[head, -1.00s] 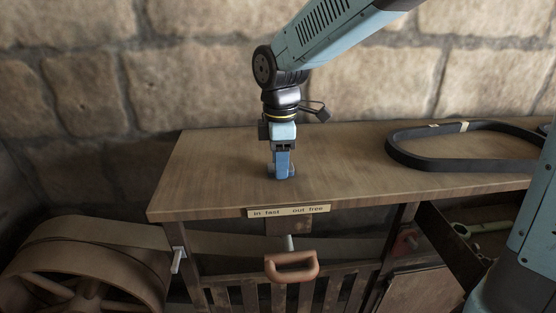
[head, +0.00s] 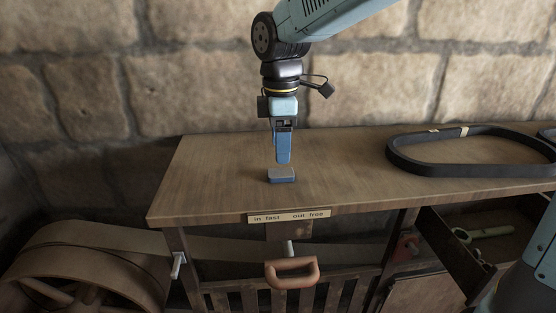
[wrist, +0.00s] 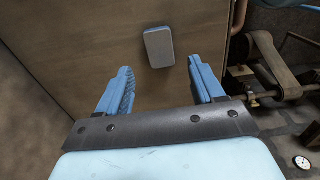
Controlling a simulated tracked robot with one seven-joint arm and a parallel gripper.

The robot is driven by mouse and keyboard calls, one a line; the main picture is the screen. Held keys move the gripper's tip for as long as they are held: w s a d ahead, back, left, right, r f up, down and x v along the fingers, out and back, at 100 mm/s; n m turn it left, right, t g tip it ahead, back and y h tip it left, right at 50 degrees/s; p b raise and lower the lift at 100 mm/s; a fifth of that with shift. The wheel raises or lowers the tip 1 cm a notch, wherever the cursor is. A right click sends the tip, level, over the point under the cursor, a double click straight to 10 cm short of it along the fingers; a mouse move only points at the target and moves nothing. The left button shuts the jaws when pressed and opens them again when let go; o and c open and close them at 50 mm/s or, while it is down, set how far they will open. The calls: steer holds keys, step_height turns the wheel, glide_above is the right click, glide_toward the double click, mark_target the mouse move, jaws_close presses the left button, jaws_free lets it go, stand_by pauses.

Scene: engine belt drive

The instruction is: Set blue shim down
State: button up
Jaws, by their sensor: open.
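The blue shim (head: 281,175) lies flat on the wooden bench top, towards its front edge and left of the middle. It is a small block with a pale grey top and blue sides. In the wrist view the shim (wrist: 158,47) lies ahead of the fingers, apart from both. My gripper (head: 283,161) hangs above the shim, pointing down, with a small gap below its fingertips. In the wrist view my gripper (wrist: 160,78) shows two blue fingers spread wide with nothing between them.
A black belt loop (head: 400,163) lies on the bench top (head: 220,165) at right. A label plate (head: 289,216) and a handle (head: 291,272) are at the front. An open drawer (head: 470,245) holds a green tool. A large belt pulley (head: 75,275) stands at lower left.

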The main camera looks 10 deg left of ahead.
mark_target(281, 172)
step_height(281, 172, up, 6)
steer(key=s+d+r+m+t, duration=0.1)
steer(key=s+d+m+t, duration=0.2)
steer(key=d+m, duration=1.15)
steer(key=s+d+f+m+t, duration=0.1)
steer(key=s+d+f+m, duration=0.1)
steer(key=d, duration=0.6)
steer(key=s+d+f+m+t, duration=0.1)
steer(key=s+d+m, duration=0.3)
steer(key=s+d, duration=0.2)
steer(key=shift+d+f+t, duration=0.3)
steer(key=shift+d+f, duration=0.1)
steer(key=shift+d, duration=0.45)
steer(key=shift+w, duration=0.1)
